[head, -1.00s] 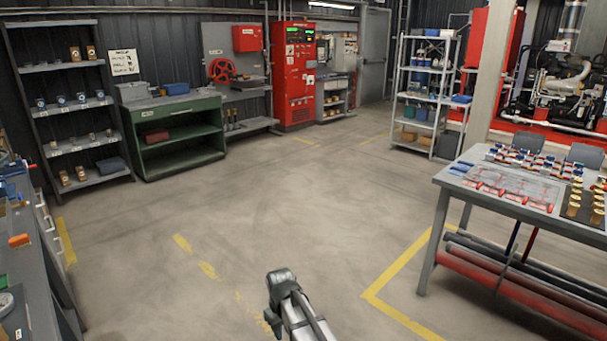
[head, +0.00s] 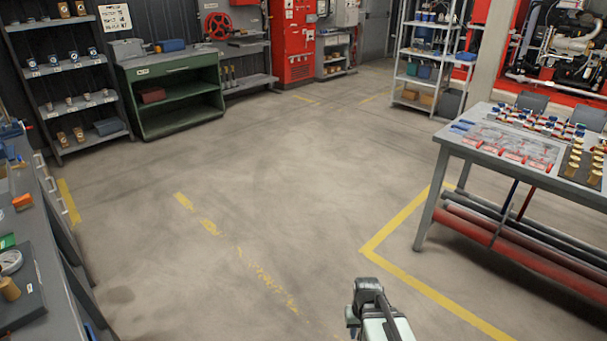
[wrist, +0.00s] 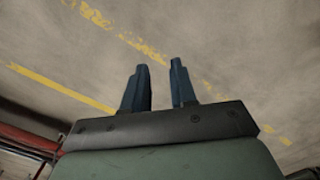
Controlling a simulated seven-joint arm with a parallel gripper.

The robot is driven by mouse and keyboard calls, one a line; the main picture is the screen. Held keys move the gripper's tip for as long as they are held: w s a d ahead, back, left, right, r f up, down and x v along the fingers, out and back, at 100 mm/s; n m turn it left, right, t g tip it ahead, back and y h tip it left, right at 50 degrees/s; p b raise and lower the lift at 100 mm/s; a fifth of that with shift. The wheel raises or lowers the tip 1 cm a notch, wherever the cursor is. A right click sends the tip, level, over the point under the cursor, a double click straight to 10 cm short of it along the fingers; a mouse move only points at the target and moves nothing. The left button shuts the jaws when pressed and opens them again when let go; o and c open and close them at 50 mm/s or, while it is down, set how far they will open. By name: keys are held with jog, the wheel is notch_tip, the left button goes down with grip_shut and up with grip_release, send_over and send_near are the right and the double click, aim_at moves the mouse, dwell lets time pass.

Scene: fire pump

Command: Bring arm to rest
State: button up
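My gripper (wrist: 160,66) shows in the wrist view with its two dark blue fingers apart and nothing between them. Bare concrete floor (wrist: 225,60) with worn yellow lines lies beyond the fingertips. In the head view, part of my arm (head: 378,312) shows at the bottom edge, right of centre, over open floor. It touches nothing that I can see. The fingers cannot be made out in the head view.
A grey table (head: 452,143) with valves, red-handled parts and brass fittings stands at the right, with red pipes (head: 520,262) beneath. A workbench (head: 58,290) runs along the left edge. A green cabinet (head: 165,68) and shelves (head: 62,98) stand behind. The middle floor is clear.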

jog(key=s+f+g, duration=0.3)
jog(key=s+f, duration=0.6)
jog(key=s, duration=0.5)
jog(key=s+f+g, duration=0.3)
jog(key=s+f, duration=0.6)
jog(key=s, duration=0.4)
jog(key=shift+s, duration=0.35)
